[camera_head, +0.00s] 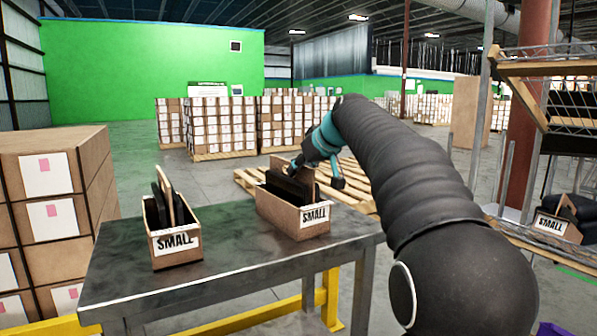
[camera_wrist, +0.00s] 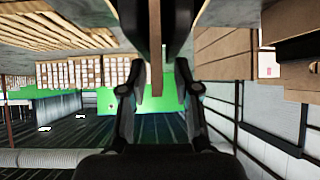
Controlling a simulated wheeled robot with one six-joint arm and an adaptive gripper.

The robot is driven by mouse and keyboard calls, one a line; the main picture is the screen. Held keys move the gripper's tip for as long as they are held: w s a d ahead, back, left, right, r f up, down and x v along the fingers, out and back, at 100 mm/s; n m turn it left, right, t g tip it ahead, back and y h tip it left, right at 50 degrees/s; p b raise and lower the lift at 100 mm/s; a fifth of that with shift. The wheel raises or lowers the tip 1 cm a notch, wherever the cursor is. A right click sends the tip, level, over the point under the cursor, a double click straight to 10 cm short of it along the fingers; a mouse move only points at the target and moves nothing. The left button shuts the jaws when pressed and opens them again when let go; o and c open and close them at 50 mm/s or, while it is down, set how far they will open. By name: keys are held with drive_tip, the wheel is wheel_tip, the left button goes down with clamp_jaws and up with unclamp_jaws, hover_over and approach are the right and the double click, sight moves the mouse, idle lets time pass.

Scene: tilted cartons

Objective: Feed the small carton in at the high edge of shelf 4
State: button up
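Two small cartons marked "SMALL" stand on a dark metal table (camera_head: 130,278): the left carton (camera_head: 176,250) and the right carton (camera_head: 278,212). Both hold black contents and have a brown upright panel. My gripper (camera_head: 298,166) is at the top of the right carton. In the wrist view my gripper (camera_wrist: 158,90) has its fingers apart, either side of a brown panel (camera_wrist: 155,60), with gaps visible. A third carton (camera_head: 556,224) marked "SMALL" sits on a tilted rack shelf (camera_head: 575,262) at the right. No shelf number is readable.
Large stacked boxes (camera_head: 50,195) stand left of the table. A wooden pallet (camera_head: 352,180) lies behind it, with loaded pallets (camera_head: 225,125) farther back. The rack's upper shelf frame (camera_head: 545,70) juts in at the right. The table is bare between the two cartons.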

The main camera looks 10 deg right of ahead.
drive_tip(key=shift+w, duration=0.1)
drive_tip(key=shift+c, duration=0.2)
clamp_jaws()
wheel_tip(320, 180, up, 4)
drive_tip(key=p, duration=0.3)
drive_tip(key=shift+f, duration=0.2)
drive_tip(key=shift+r+b, duration=0.3)
drive_tip(key=shift+b, duration=0.1)
drive_tip(key=shift+r, duration=1.9)
